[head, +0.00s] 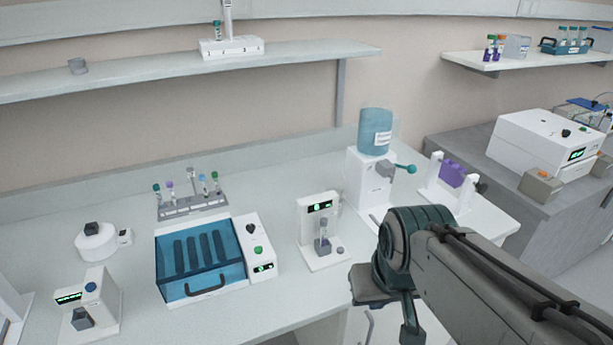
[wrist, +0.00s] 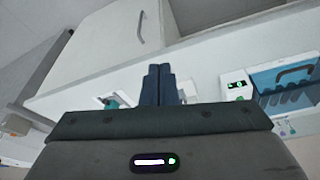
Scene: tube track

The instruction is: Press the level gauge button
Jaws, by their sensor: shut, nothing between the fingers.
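No readable label marks the level gauge. Another white device (head: 90,304) at the far left has a green display and a blue round button (head: 90,287). My gripper (wrist: 160,70) is shut and empty in the wrist view, its two dark fingers together. In the head view my arm is at the lower right, apart from both devices.
A blue-lidded box (head: 200,262) with a white control panel stands left of the upright device. A tube rack (head: 190,207) is behind it. A white dispenser with a teal bottle (head: 375,132) stands at the right. The front counter near the upright device is clear.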

